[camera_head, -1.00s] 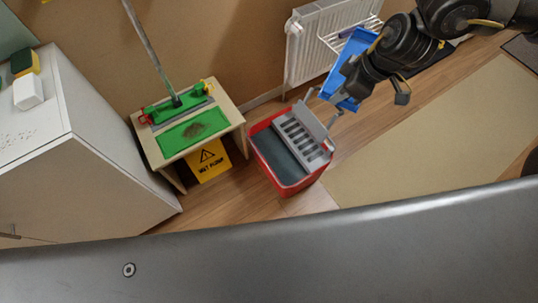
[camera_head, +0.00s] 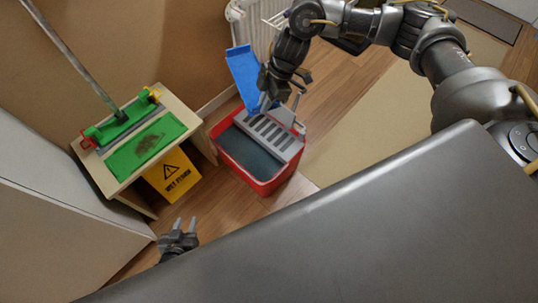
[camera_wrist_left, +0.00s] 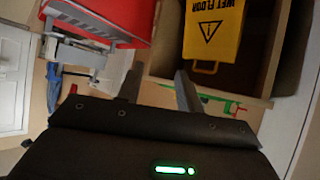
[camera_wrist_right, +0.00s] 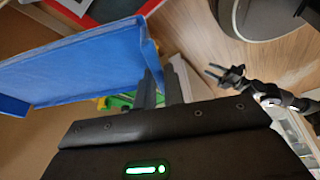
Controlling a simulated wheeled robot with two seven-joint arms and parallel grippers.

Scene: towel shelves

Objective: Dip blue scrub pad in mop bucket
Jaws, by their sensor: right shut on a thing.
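The blue scrub pad (camera_head: 243,72) looks like a flat blue sheet with raised edges, and it fills the left of the right wrist view (camera_wrist_right: 75,65). My right gripper (camera_head: 266,105) is shut on its edge, above the back of the mop bucket. The red mop bucket (camera_head: 268,187) stands on the floor with a grey slotted wringer (camera_head: 270,131) and dark water. My left gripper (camera_head: 181,226) is open and empty, low at the front left of the bucket; its fingers are apart in the left wrist view (camera_wrist_left: 158,88).
A small wooden table (camera_head: 196,137) with a green mat and a mop (camera_head: 75,60) stands left of the bucket. A yellow wet floor sign (camera_head: 172,176) is beneath it. A white cabinet (camera_head: 60,235) is at left, a radiator (camera_head: 238,25) behind.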

